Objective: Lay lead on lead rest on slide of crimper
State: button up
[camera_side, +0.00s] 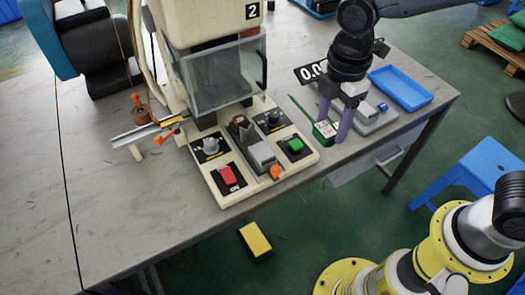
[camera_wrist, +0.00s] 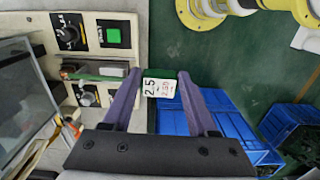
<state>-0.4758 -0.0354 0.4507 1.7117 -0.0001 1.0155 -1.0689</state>
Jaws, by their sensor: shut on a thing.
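My gripper (camera_side: 332,125), with purple fingers, is shut on a green lead (camera_side: 301,107) at its label end, near the table's front edge. The white label, reading 2.5, shows between the fingertips (camera_wrist: 160,88) in the wrist view. The lead's thin end points left, toward the crimper (camera_side: 212,50), and in the wrist view it passes over the crimper's front (camera_wrist: 90,77). The crimper's slide, with a grey block (camera_side: 262,154), lies between the control panels, left of my gripper. The lead is apart from the slide in the side view. I cannot make out the lead rest clearly.
A scale (camera_side: 372,118) and a blue tray (camera_side: 400,88) stand behind and right of my gripper. A clear guard (camera_side: 222,78) covers the crimper's front above the slide. Orange-handled parts (camera_side: 137,98) are at its left. A yellow robot arm (camera_side: 440,250) stands in front.

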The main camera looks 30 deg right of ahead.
jog(key=shift+a+f, duration=0.1)
jog(key=shift+a, duration=0.3)
jog(key=w+a+f, duration=0.2)
jog(key=w+f, duration=0.1)
jog(key=w+a+f, duration=0.2)
jog(key=w, duration=0.2)
jog(key=w+a+f, duration=0.2)
jog(key=w+f, duration=0.1)
jog(key=w, duration=0.1)
jog(key=shift+f, duration=0.3)
jog(key=shift+w+a+f, duration=0.3)
jog(key=shift+w+f, duration=0.15)
jog(key=shift+f, duration=1.7)
jog(key=shift+f, duration=0.1)
jog(key=o, duration=1.4)
jog(key=shift+c, duration=0.2)
